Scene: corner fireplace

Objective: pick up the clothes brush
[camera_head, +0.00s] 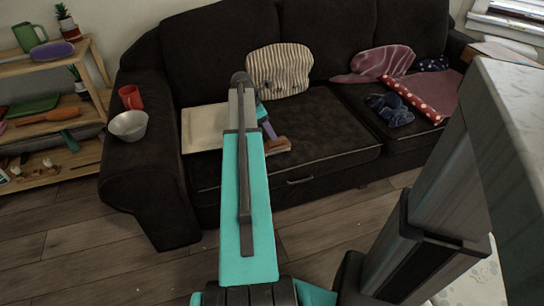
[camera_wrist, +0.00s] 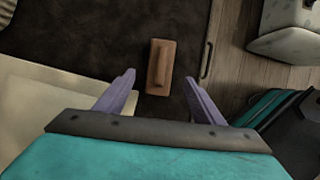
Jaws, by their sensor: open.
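The clothes brush (camera_wrist: 160,67) is a reddish-brown block with a raised handle, lying on the dark sofa seat. In the wrist view it shows whole, upright in the picture, just beyond and between the fingertips. In the head view the brush (camera_head: 277,146) lies near the front of the left seat cushion, just beside my gripper (camera_head: 266,126), which is partly hidden by my arm. In the wrist view my gripper (camera_wrist: 160,77) has its two purple fingers spread apart with nothing held between them.
A cream flat panel (camera_head: 203,130) lies left of the brush on the sofa (camera_head: 320,125). A striped cushion (camera_head: 279,70) leans behind. A metal bowl (camera_head: 128,125) and red mug (camera_head: 131,97) stand on the left armrest. Clothes lie at right.

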